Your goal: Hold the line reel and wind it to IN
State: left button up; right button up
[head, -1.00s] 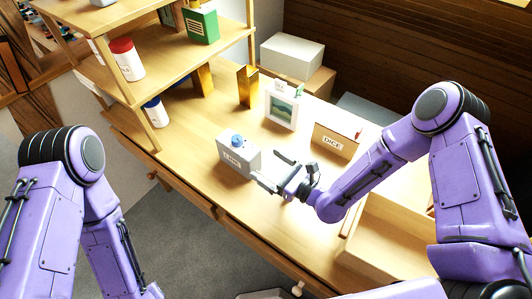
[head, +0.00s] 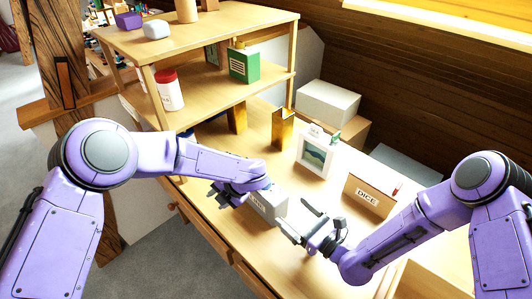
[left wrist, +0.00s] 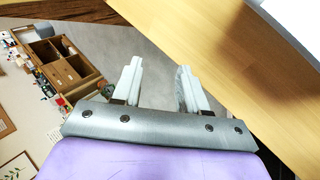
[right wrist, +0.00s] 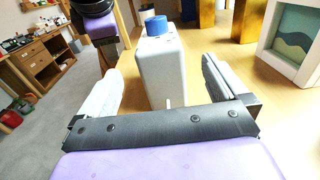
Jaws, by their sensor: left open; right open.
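The line reel (head: 268,206) is a pale grey box with a label, standing on the bench. Its blue knob (right wrist: 155,25) shows on top in the right wrist view; my left arm hides it in the head view. My right gripper (head: 298,220) is open beside the reel's right end. In the right wrist view the reel (right wrist: 162,75) lies ahead between the open fingers; I cannot tell whether the tips reach around it. My left gripper (head: 226,194) is open and empty left of the reel. In the left wrist view its fingers (left wrist: 158,75) point over the floor and bench edge.
A DICE box (head: 367,197) and a framed picture (head: 315,157) stand behind and right of the reel. Gold holders (head: 282,128) stand further back. A shelf unit (head: 215,95) with a green box (head: 244,65) and a red-lidded jar (head: 169,90) rises at the back left.

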aim_at(282, 204)
jog(key=shift+s, duration=0.1)
jog(key=shift+a, duration=0.15)
jog(key=x, duration=0.7)
jog(key=shift+w, duration=0.25)
pick_arm(q)
jog(key=w+d+r+n+g+h, duration=0.2)
jog(key=d+r+n+h, duration=0.5)
jog(key=d+r, duration=0.7)
jog(key=shift+w+r+g, duration=0.3)
jog(key=shift+w+r, duration=0.2)
jog(key=shift+r, duration=0.45)
pick_arm(e)
jog(key=c, duration=1.2)
jog(key=shift+o, duration=0.2)
